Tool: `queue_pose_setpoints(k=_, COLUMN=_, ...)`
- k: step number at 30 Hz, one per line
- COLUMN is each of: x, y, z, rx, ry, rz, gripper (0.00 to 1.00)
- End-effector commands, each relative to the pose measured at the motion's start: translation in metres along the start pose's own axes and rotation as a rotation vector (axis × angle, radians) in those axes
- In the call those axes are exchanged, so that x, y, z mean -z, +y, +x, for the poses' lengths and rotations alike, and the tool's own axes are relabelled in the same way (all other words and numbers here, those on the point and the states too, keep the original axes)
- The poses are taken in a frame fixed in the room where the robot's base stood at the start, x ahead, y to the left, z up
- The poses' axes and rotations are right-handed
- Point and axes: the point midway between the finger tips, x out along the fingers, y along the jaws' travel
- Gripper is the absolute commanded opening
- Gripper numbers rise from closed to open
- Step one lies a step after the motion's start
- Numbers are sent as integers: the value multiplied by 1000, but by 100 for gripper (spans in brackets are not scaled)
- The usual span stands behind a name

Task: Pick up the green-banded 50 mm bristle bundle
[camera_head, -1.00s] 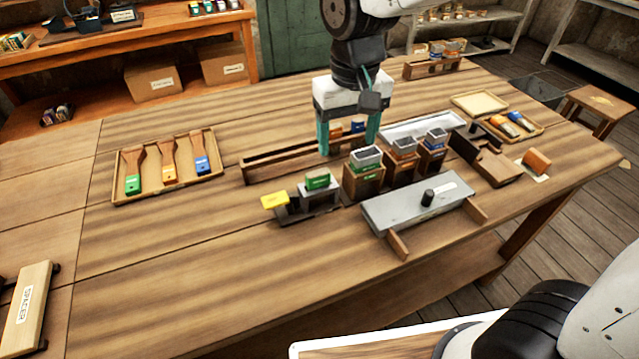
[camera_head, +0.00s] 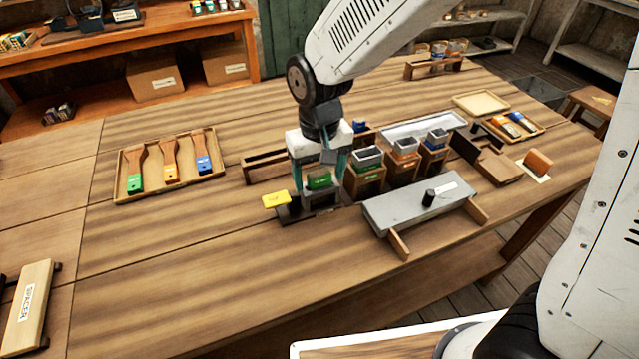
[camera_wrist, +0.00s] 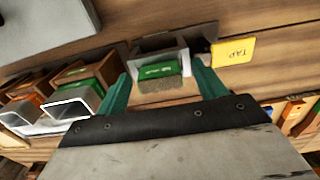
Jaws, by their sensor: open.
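The green-banded bristle bundle (camera_head: 319,179) sits upright in a small grey holder (camera_head: 321,197) near the middle of the workbench. In the wrist view the bundle (camera_wrist: 160,71) shows its green band and tan bristles, with the grey holder (camera_wrist: 150,46) around its far side. My gripper (camera_head: 318,185) is open and stands over the holder, one teal finger on each side of the bundle. In the wrist view my fingers (camera_wrist: 161,84) flank the bundle with a gap on both sides. I cannot tell the exact fingertip height.
A yellow TAP plate (camera_head: 275,200) is just left of the holder. Wooden boxes with metal sleeves (camera_head: 367,158) stand close on the right. A grey plate with a black knob (camera_head: 395,212) lies in front right.

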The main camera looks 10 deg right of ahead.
Motion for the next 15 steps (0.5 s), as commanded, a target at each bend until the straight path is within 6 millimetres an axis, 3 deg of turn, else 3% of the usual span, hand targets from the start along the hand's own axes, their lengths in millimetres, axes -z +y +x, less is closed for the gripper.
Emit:
queue_pose_setpoints(k=4, x=0, y=0, z=0, rx=0, ry=0, rz=0, gripper=70)
queue_pose_setpoints(k=9, x=0, y=0, z=0, rx=0, ry=0, rz=0, gripper=23)
queue_pose_setpoints(k=15, x=0, y=0, z=0, rx=0, ry=0, rz=0, gripper=18)
